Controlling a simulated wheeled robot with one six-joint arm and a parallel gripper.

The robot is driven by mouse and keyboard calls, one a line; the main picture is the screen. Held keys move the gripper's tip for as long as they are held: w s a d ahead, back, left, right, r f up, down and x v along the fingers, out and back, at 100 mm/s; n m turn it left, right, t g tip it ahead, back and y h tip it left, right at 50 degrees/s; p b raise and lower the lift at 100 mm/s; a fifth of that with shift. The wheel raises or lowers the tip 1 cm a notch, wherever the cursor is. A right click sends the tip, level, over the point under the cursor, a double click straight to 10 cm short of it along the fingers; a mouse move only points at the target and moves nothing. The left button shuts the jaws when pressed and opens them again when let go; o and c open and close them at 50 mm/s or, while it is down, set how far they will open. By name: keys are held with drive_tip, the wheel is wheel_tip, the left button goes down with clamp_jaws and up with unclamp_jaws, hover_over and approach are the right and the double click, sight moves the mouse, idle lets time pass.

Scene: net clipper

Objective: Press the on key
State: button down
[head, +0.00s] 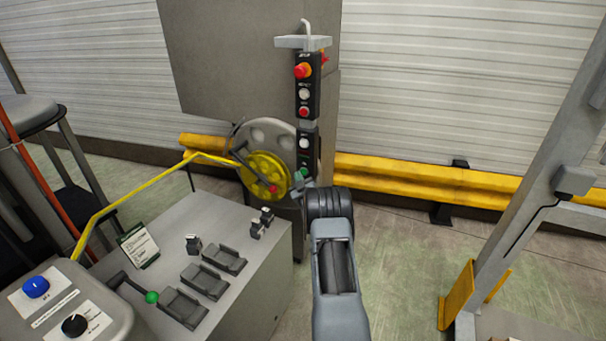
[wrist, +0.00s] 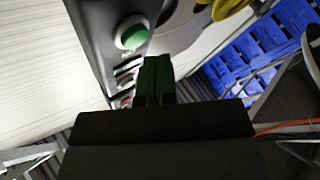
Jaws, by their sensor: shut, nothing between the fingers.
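A tall black control panel (head: 309,105) hangs upright in the head view, with a green button (head: 303,173) near its bottom. My gripper (wrist: 157,62) is shut and empty. Its dark fingertips appear just right of and below the green button in the wrist view; whether they touch it I cannot tell. In the head view my gripper is small and partly hidden by my arm, close to the panel's lower end.
Higher on the panel are a red-orange knob (head: 303,71), a white button (head: 304,93) and a red button (head: 304,111). A yellow-hubbed wheel (head: 265,176) stands left of the panel. A grey bench (head: 225,285) lies below left. Yellow guard rails (head: 430,183) run behind.

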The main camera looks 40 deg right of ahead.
drive_tip(key=shift+w+d+f+b, duration=0.15)
drive_tip(key=shift+d+b, duration=0.15)
drive_tip(key=shift+b, duration=0.45)
drive_tip(key=shift+w+d+b, duration=0.25)
drive_tip(key=shift+d+b, duration=0.25)
drive_tip(key=shift+b, duration=0.25)
idle(0.8)
drive_tip(key=shift+a, duration=0.15)
drive_tip(key=shift+s+a+b, duration=0.4)
drive_tip(key=shift+a, duration=0.2)
drive_tip(key=shift+s+a+b, duration=0.2)
drive_tip(key=shift+s+a, duration=0.2)
drive_tip(key=shift+a, duration=0.35)
drive_tip(key=shift+s+a+b, duration=0.25)
drive_tip(key=shift+s+a, duration=0.1)
drive_tip(key=shift+a, duration=0.4)
drive_tip(key=shift+s+a+b, duration=0.2)
drive_tip(key=shift+s+a, duration=0.2)
drive_tip(key=shift+a, duration=0.35)
